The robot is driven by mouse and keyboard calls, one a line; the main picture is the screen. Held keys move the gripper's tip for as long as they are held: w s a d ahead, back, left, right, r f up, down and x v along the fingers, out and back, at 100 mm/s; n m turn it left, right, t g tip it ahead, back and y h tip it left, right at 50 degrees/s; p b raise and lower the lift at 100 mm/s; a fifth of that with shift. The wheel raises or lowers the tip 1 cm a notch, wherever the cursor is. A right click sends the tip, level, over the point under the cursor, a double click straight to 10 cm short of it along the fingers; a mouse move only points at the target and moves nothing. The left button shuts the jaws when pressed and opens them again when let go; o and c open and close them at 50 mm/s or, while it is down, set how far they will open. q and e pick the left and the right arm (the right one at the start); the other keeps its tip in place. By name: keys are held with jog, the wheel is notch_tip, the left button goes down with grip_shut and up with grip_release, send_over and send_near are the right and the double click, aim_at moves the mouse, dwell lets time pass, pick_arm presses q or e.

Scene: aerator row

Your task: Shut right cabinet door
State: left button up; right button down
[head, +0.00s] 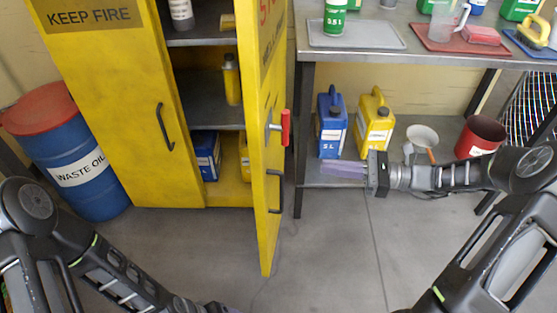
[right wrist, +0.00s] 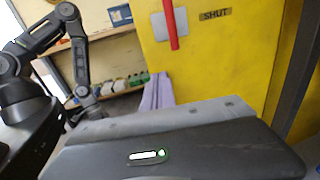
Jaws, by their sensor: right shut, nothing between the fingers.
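The yellow cabinet's right door (head: 267,165) stands wide open, with its free edge towards me and its outer face turned right. It carries a red lever (head: 285,127) and a black pull handle (head: 275,190). In the right wrist view the door (right wrist: 205,70) shows the red lever (right wrist: 171,25) and a "SHUT" label (right wrist: 214,14). My right gripper (head: 325,169) is shut and empty, right of the door and apart from it, its fingers pointing left. Its purple fingers show in the right wrist view (right wrist: 157,92).
The cabinet's left door (head: 125,110) is closed. A blue waste-oil drum (head: 85,165) stands left of it. A metal workbench (head: 430,55) is at right, with blue (head: 332,125) and yellow (head: 374,125) jugs on its lower shelf. The floor in front is clear.

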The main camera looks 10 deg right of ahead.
aim_at(266, 159)
jog(key=b+x, duration=0.2)
jog(key=x, duration=1.1)
jog(key=shift+a, duration=0.1)
jog(key=shift+a, duration=0.15)
